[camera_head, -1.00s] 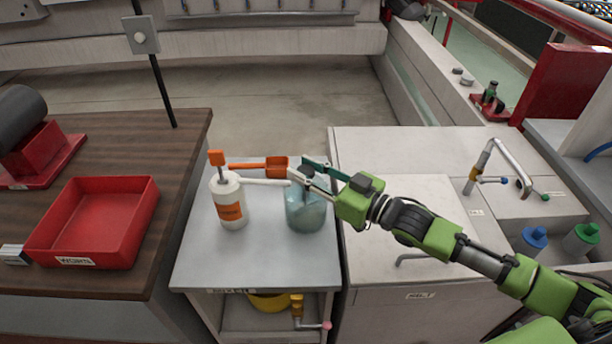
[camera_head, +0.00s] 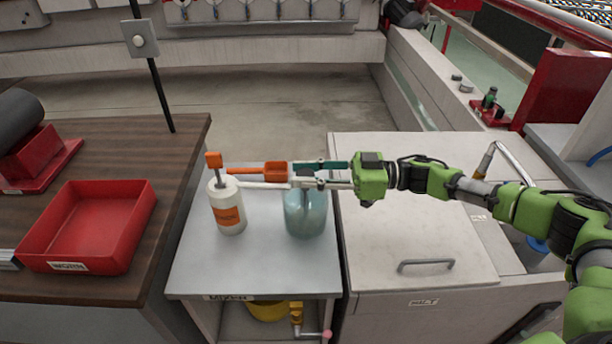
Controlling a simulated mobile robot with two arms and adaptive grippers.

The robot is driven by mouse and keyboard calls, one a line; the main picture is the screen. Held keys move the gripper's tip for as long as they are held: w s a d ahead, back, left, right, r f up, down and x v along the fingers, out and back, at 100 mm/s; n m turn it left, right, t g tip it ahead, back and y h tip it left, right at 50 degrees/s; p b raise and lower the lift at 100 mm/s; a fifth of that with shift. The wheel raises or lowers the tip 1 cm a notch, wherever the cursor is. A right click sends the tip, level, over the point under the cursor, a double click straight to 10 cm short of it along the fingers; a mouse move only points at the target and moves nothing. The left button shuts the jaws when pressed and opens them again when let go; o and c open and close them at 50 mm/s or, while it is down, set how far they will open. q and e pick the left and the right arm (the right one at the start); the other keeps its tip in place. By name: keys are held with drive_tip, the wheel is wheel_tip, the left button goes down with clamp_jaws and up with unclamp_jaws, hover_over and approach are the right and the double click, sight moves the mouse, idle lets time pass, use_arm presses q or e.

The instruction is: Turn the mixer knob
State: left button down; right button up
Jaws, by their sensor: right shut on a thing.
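The mixer looks like a bluish, see-through jar (camera_head: 305,215) near the right edge of a small grey table. Its dark knob (camera_head: 306,171) is on top, largely covered by the fingers. My right gripper (camera_head: 304,175) reaches in level from the right, with a teal finger behind and a pale finger in front. It is shut on the knob. My left gripper is not in view.
A white bottle (camera_head: 228,208) with an orange label and orange top stands left of the jar. An orange scoop-like piece (camera_head: 274,171) lies behind it. A red tray (camera_head: 92,222) sits on the wooden counter. The white cabinet (camera_head: 415,235) is right.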

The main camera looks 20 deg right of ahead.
drive_tip(key=shift+w+f+n+g+y+b, duration=0.1)
drive_tip(key=shift+n+g+y+b, duration=0.3)
drive_tip(key=shift+n+g+b, duration=1)
drive_tip(key=shift+g, duration=0.7)
drive_tip(key=shift+r, duration=0.2)
drive_tip(key=o, duration=1.1)
drive_tip(key=shift+a, duration=0.15)
drive_tip(key=shift+d+f, duration=0.1)
drive_tip(key=shift+d, duration=0.25)
drive_tip(key=d, duration=0.7)
drive_tip(key=s+d, duration=0.1)
drive_tip(key=d, duration=0.3)
drive_tip(key=shift+d, duration=0.15)
